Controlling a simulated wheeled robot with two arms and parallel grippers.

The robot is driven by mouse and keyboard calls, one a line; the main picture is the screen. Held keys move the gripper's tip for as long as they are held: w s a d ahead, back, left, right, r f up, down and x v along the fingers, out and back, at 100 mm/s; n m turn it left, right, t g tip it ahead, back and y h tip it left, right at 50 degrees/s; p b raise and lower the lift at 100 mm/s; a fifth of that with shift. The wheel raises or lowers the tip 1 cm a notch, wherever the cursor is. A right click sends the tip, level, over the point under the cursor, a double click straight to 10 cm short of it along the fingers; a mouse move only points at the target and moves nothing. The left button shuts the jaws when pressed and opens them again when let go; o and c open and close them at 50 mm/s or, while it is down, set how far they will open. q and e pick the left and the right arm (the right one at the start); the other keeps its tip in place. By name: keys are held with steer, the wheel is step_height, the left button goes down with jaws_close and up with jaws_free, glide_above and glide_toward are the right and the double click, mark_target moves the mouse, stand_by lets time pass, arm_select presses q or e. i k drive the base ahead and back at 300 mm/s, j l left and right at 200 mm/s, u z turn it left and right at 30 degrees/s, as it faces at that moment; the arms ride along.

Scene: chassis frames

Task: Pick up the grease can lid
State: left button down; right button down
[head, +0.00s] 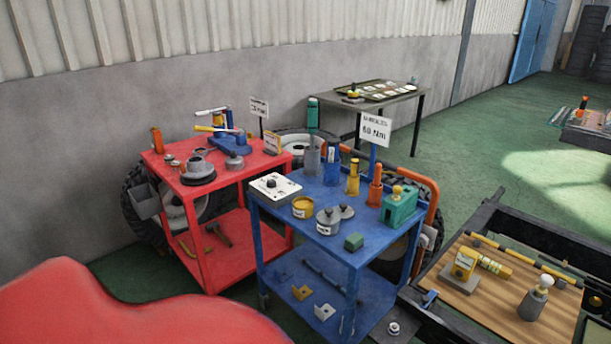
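On the top of the blue cart (285,228) stands a grey can (327,226) with a pale label. A small grey round lid with a knob (345,211) lies on the cart top just behind and to the right of that can. I cannot tell for sure which of the round parts is the grease can lid. A yellow tin (303,208) with a label stands to the left of the grey can. Neither of my grippers is in view.
The blue cart top also holds a white box (275,186), a green block (354,242), a teal case (399,209) and several bottles. A red cart (206,191) with tools stands left. A wooden board (484,300) lies at right. Green floor is open at far right.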

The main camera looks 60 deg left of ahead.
mark_target(346, 212)
steer(key=u, duration=1.8)
steer(key=i, duration=0.1)
